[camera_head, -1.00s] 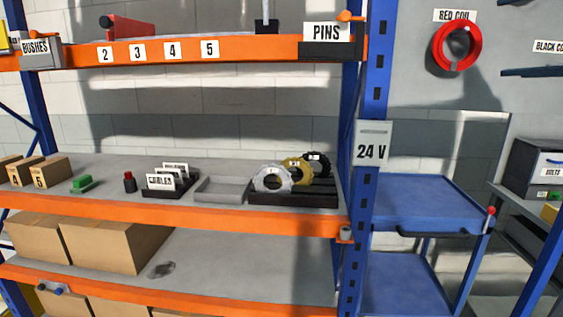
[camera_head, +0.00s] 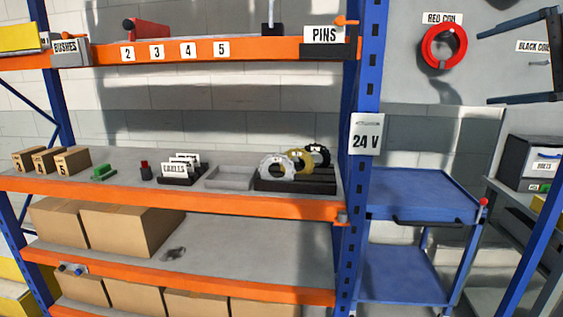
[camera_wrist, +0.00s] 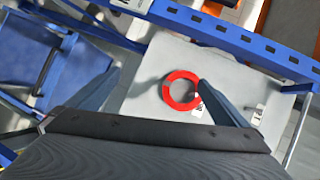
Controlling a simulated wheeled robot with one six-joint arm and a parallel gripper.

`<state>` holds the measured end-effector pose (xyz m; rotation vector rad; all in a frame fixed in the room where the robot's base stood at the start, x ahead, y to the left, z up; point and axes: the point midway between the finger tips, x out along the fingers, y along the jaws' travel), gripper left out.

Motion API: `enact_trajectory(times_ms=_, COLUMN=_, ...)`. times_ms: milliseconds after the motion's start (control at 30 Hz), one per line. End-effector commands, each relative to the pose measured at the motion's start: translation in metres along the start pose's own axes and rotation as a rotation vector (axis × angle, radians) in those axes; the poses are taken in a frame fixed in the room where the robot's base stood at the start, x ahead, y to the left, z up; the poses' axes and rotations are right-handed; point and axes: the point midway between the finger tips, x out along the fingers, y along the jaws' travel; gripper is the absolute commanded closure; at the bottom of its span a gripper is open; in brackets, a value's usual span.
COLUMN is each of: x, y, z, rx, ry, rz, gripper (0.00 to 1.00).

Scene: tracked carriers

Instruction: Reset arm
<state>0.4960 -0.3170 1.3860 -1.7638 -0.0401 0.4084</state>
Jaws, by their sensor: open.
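My gripper (camera_head: 484,67) shows at the upper right of the head view, its two dark fingers wide apart and pointing left. It is open with nothing between the fingers. In the wrist view my gripper (camera_wrist: 158,74) has one finger at left and one at right. The red coil (camera_head: 443,62) hangs on the grey wall panel under its label, left of the fingers in the head view. In the wrist view the red coil (camera_wrist: 181,76) appears beyond the fingers, near the right fingertip; the exact gap cannot be told. The BLACK COIL label (camera_head: 532,46) shows between the fingers.
An orange and blue shelf rack (camera_head: 372,60) fills the left, with boxes, a cables holder (camera_head: 181,170) and toothed rings (camera_head: 277,167). A blue cart (camera_head: 420,190) stands right of it. A dark bolts box (camera_head: 535,160) sits on the right bench. The cart top is clear.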

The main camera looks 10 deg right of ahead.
Motion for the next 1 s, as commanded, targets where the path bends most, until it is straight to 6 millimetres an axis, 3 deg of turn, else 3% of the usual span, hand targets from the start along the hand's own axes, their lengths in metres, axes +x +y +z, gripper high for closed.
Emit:
enact_trajectory(times_ms=267, x=0.054, y=0.061, z=0.057, rx=0.026, ry=-0.126, rz=0.172, gripper=0.0)
enact_trajectory(times_ms=367, x=0.077, y=0.097, z=0.093, rx=0.021, ry=-0.197, rz=0.275, gripper=0.0)
enact_trajectory(times_ms=567, x=0.113, y=0.187, z=0.193, rx=-0.067, ry=-0.384, rz=0.545, gripper=0.0)
enact_trajectory(times_ms=800, x=0.111, y=0.289, z=0.308, rx=-0.349, ry=-0.612, rz=0.84, gripper=0.0)
enact_trajectory(times_ms=1000, x=0.09, y=0.348, z=0.374, rx=-0.681, ry=-0.776, rz=0.966, gripper=0.0)
